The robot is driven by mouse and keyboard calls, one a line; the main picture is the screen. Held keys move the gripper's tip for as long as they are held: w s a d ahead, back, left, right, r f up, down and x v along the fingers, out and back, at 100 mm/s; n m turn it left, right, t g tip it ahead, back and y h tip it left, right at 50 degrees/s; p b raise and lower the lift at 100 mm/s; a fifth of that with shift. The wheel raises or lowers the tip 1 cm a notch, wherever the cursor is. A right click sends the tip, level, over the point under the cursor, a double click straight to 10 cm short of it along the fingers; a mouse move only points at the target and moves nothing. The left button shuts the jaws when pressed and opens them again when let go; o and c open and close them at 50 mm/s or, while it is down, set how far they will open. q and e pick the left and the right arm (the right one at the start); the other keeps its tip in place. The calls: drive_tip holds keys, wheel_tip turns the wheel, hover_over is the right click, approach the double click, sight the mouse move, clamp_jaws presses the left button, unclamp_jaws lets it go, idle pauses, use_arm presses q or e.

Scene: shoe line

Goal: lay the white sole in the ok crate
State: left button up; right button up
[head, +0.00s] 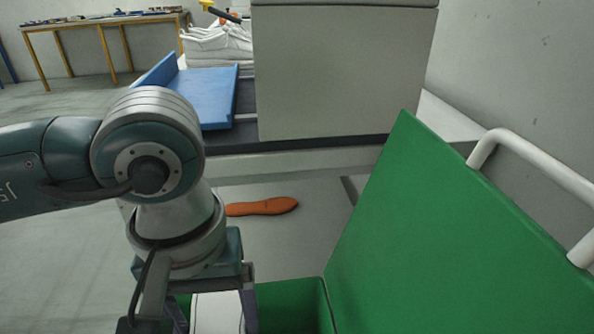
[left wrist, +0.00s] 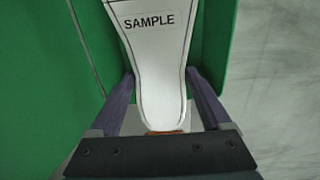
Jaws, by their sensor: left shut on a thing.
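The white sole (head: 217,312) is in my left gripper, at the bottom of the head view. In the left wrist view the white sole (left wrist: 160,60) has a dark outline and a label reading SAMPLE. My left gripper (left wrist: 160,80) is shut on it, one finger on each side. A green crate (head: 290,292) is under and beside the gripper, cut off by the lower edge. Its green wall (left wrist: 212,40) shows beside the sole in the wrist view. No ok mark is visible on it. My right gripper is not in view.
A large green panel (head: 450,230) with a white rail (head: 540,175) stands at the right. An orange sole (head: 262,207) lies ahead, beyond the crate. A grey machine housing (head: 340,70), a blue guard (head: 205,95) and white shoes (head: 215,45) are farther back.

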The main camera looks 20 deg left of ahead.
use_arm(q)
drive_tip(key=shift+w+a+f+b, duration=0.1)
drive_tip(key=shift+w+f+b, duration=0.2)
drive_tip(key=shift+f, duration=0.6)
drive_tip(key=shift+s+f+b, duration=0.15)
drive_tip(key=shift+f+b, duration=0.35)
drive_tip(key=shift+f, duration=0.15)
wheel_tip(320, 180, down, 19)
drive_tip(key=b, duration=1.7)
drive_tip(key=shift+f+b, duration=0.2)
drive_tip(key=shift+b, duration=0.1)
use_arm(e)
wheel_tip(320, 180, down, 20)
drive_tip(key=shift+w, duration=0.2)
use_arm(q)
drive_tip(key=o, duration=1.4)
wheel_tip(320, 180, up, 10)
drive_tip(key=p, duration=0.4)
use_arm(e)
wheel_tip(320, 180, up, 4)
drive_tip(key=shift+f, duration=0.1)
